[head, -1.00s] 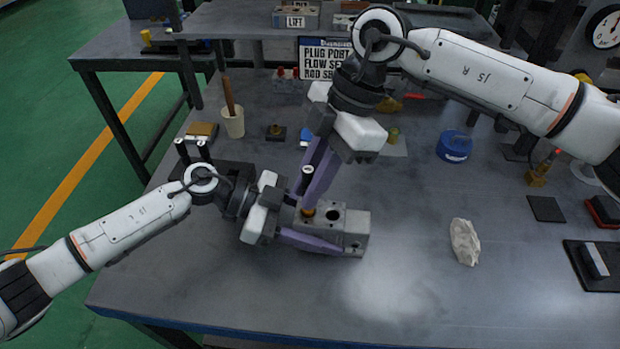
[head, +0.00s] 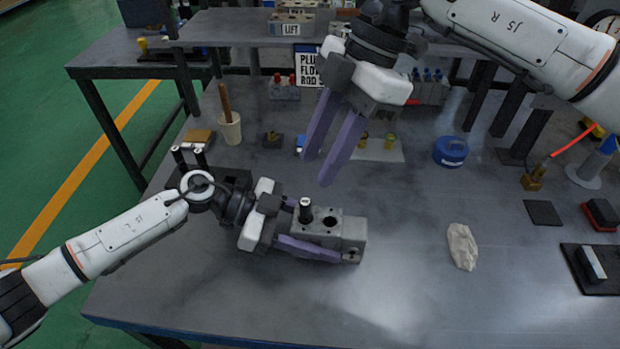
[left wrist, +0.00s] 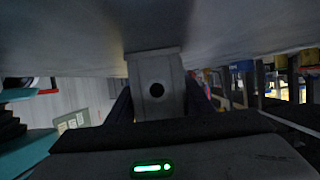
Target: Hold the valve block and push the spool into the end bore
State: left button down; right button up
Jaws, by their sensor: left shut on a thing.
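The grey valve block (head: 345,230) lies on the table, with a dark open bore in its top face. My left gripper (head: 322,240) is shut on the block; one purple finger runs along its near side and the other is mostly hidden behind it. In the left wrist view the block's end face (left wrist: 156,75), with a round dark hole, sits between the fingers. The spool (head: 305,213), dark with a pale marked top, stands upright in the bore at the block's left end, its upper part protruding. My right gripper (head: 318,168) is open and empty, above and behind the block, apart from the spool.
A crumpled pale cloth (head: 462,246) lies to the right, and a blue round container (head: 451,151) stands behind it. A cup with a brush (head: 230,128) stands at the back left. The table in front of the block is clear.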

jog(key=v, duration=0.5)
jog(key=shift+w+d+r, duration=0.1)
jog(key=shift+r, duration=0.25)
pick_arm(q)
jog(key=c, duration=0.8)
grip_release()
